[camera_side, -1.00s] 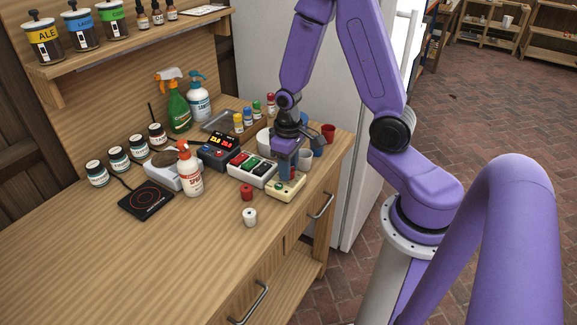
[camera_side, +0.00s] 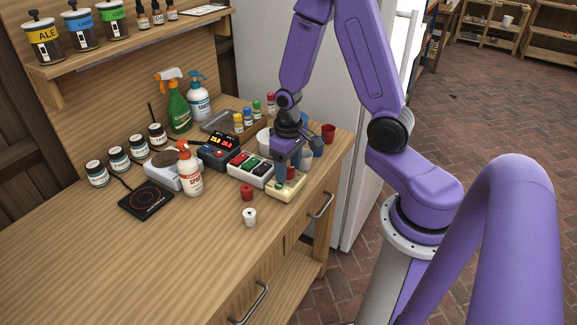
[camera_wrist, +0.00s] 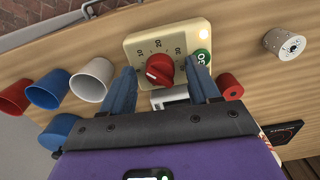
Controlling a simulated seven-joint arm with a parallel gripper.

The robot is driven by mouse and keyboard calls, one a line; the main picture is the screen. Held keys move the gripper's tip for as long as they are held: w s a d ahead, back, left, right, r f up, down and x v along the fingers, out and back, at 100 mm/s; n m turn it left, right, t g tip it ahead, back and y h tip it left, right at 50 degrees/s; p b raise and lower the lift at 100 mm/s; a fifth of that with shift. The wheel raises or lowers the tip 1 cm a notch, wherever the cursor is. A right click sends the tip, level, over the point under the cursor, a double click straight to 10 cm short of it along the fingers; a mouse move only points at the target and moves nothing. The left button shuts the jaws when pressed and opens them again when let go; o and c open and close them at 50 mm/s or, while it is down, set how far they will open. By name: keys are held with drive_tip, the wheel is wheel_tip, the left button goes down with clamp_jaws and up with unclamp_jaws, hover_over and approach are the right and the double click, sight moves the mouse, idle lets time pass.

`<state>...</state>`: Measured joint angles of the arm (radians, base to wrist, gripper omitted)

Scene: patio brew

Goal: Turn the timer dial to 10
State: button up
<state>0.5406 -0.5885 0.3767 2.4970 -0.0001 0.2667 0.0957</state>
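The timer (camera_side: 284,189) is a cream box at the front right of the counter's cluster. In the wrist view its face (camera_wrist: 137,48) carries printed numbers, a red dial (camera_wrist: 160,70) and a green button (camera_wrist: 201,56). A 10 is printed at the left of the scale; the dial's exact setting is hard to tell. My gripper (camera_wrist: 160,68) is open, one blue finger on each side of the dial, with visible gaps between fingers and dial. In the side view my gripper (camera_side: 286,163) is above the timer.
Close around are a block with coloured switches (camera_side: 250,169), a red spool (camera_side: 247,192), a white spool (camera_side: 250,217) and cups, one white (camera_wrist: 93,80). A spray bottle (camera_side: 189,172) stands left. The counter's front left is clear.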

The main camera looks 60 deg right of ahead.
sight(288, 168)
drive_tip(key=shift+n, duration=0.3)
drive_tip(key=n, duration=0.4)
drive_tip(key=shift+n, duration=0.4)
drive_tip(key=n, duration=0.3)
drive_tip(key=shift+n, duration=0.3)
drive_tip(key=shift+r+n, duration=0.15)
drive_tip(key=shift+n, duration=0.25)
wheel_tip(288, 168, up, 17)
drive_tip(key=shift+s+a+f+n, duration=0.85)
drive_tip(key=shift+s+a, duration=1.95)
drive_tip(key=shift+s, duration=1.65)
drive_tip(key=shift+s+a+f+n, duration=0.8)
drive_tip(key=shift+s+a, duration=2)
drive_tip(key=shift+s, duration=1.65)
drive_tip(key=w+a+r+t, duration=0.1)
drive_tip(key=w+t, duration=0.2)
drive_tip(key=w, duration=0.9)
drive_tip(key=w+a+r+t+y, duration=0.1)
drive_tip(key=w+r+t, duration=0.1)
drive_tip(key=w, duration=1)
drive_tip(key=w+a+r+m+t+y, duration=0.1)
drive_tip(key=w+a+r+t, duration=0.1)
drive_tip(key=w, duration=1)
drive_tip(key=shift+w+t, duration=0.2)
drive_tip(key=shift+t, duration=0.6)
